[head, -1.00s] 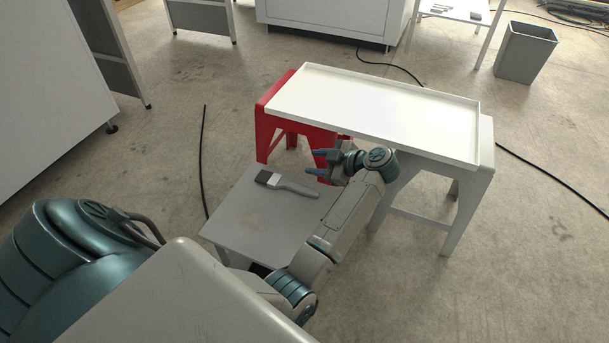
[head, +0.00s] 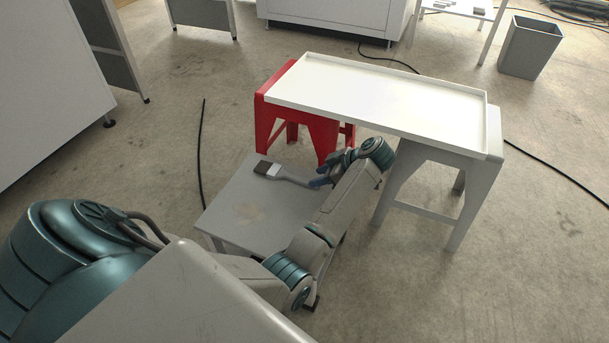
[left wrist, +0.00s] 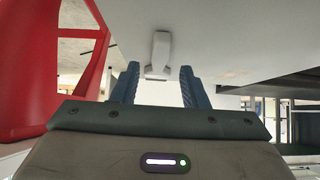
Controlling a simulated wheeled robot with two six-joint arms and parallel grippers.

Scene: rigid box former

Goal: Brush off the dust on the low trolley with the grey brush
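The low trolley (head: 222,210) is a low grey table at the centre of the head view. A faint brownish dust patch (head: 247,212) lies on its top. The grey brush (head: 291,179) lies flat on the trolley's far part, dark bristles to the left, handle toward my left gripper. My left gripper (head: 320,181) is low over the trolley at the handle's end. In the left wrist view its blue fingers (left wrist: 158,80) are apart, with a pale piece, apparently the brush (left wrist: 161,48), just beyond and between them. I cannot tell whether they touch it. My right gripper is not in view.
A white tray-topped table (head: 385,98) on a red stool (head: 270,108) and a grey stool (head: 455,180) stands close behind and right of the trolley. Black cables (head: 201,150) lie on the floor. A grey bin (head: 530,48) stands far right. Floor at front right is clear.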

